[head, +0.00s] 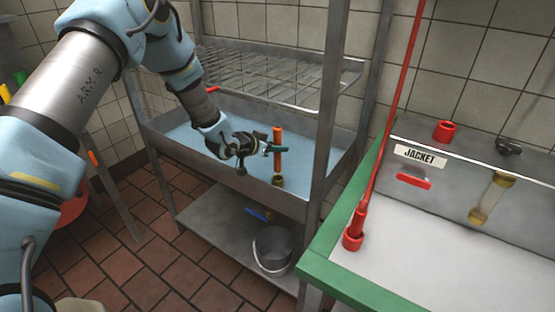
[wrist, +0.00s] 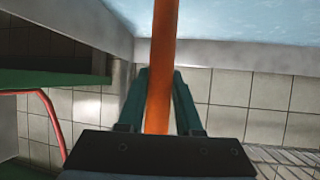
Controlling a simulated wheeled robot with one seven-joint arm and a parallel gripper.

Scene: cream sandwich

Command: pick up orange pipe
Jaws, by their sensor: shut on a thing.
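The orange pipe (head: 278,155) stands about upright over the front part of the blue-lined basin, with a brass-coloured fitting (head: 278,182) at its lower end. In the wrist view the orange pipe (wrist: 160,70) runs from the top edge down between the fingers. My gripper (head: 272,149) has its dark green fingers on the pipe's middle. In the wrist view my gripper (wrist: 160,100) is closed around the pipe, one finger on each side. I cannot tell whether the pipe's lower end touches the basin.
The metal basin (head: 180,150) has a wire rack (head: 270,75) above and a front post (head: 328,110) close right of the pipe. A bucket (head: 273,248) stands on the lower shelf. A green-edged counter (head: 335,240) with a red pipe (head: 385,130) is at right.

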